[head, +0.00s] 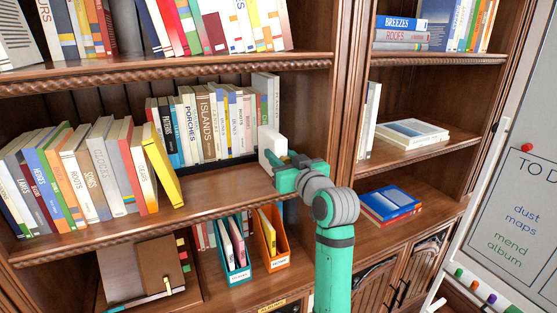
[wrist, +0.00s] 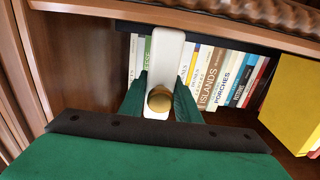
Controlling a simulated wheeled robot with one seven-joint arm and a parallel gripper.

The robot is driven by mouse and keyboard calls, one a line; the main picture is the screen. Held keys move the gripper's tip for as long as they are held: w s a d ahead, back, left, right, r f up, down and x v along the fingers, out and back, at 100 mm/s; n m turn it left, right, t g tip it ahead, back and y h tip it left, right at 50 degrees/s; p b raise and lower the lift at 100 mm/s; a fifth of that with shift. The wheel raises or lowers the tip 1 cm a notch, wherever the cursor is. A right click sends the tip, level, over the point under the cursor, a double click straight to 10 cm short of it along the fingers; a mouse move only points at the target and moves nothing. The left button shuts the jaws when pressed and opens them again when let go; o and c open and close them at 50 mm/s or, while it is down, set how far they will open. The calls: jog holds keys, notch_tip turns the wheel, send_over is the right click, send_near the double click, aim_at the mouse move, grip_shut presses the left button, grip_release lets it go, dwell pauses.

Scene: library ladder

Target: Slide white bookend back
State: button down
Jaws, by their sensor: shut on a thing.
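The white bookend (head: 271,146) stands on the middle shelf at the right end of a row of books. In the wrist view the white bookend (wrist: 165,58) is upright, with a round brass-coloured knob on its near face. My gripper (head: 284,172) reaches in from the right, and its green fingers sit on both sides of the knob. In the wrist view my gripper (wrist: 160,100) is shut on the knob. The arm partly hides the bookend's lower right part in the head view.
The row of upright books (head: 215,125) stands left of and behind the bookend. A yellow book (head: 162,165) leans at the end of a nearer row on the left. The shelf board (head: 205,195) is bare in front. A wooden upright (head: 340,105) stands to the right.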

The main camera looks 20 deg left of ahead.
jog(key=shift+w+d, duration=1.15)
jog(key=shift+w, duration=0.1)
jog(key=c, duration=1.5)
grip_release()
jog(key=shift+s, duration=0.1)
jog(key=v, duration=1)
jog(key=shift+s+d, duration=0.25)
jog(key=shift+d, duration=0.05)
jog(key=shift+f, duration=0.15)
